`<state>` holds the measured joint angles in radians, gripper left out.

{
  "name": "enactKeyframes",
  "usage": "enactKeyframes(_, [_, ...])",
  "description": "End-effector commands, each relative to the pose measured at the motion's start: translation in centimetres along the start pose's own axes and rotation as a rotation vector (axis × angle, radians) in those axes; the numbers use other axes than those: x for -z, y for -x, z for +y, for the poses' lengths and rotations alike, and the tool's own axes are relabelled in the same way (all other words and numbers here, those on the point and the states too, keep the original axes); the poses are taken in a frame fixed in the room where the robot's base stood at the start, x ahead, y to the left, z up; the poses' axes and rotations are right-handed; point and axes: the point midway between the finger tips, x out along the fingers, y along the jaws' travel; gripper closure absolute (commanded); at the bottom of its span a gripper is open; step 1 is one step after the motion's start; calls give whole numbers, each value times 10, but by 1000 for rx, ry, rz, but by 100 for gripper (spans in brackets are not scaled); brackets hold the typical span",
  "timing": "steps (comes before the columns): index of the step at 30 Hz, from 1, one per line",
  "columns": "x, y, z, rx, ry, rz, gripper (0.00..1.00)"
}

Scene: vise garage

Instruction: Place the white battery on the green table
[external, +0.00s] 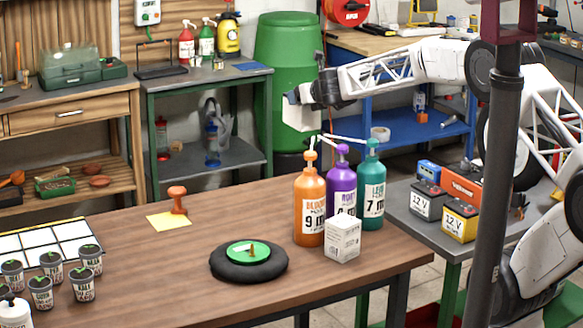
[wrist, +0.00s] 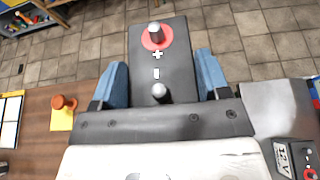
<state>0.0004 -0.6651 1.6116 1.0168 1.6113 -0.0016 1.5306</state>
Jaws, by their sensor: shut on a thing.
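My gripper (external: 300,97) is raised above the far side of the wooden workbench, in front of the green barrel. It is shut on the white battery (external: 298,117), which hangs below it with its white side facing the external camera. In the wrist view, the battery's dark top (wrist: 172,75), with plus and minus marks and two terminals, sits between my blue fingers (wrist: 158,85). A green-framed table (external: 212,78) with a grey top stands behind the workbench. Another grey-topped table with green legs (external: 452,270) stands at the right; I cannot tell which is the task's green table.
Orange (external: 309,205), purple (external: 341,195) and teal (external: 372,195) bottles and a white box (external: 343,240) stand on the workbench (external: 150,290). Batteries (external: 460,220) occupy the right table. A dark pole (external: 492,200) stands in front of it. Spray bottles (external: 206,42) stand on the back table.

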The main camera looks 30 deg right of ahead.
Motion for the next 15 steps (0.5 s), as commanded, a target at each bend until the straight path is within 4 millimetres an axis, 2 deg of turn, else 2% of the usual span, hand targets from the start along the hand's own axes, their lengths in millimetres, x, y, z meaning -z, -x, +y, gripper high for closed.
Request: enactKeyframes(15, [-2, 1, 3, -8, 3, -3, 91])
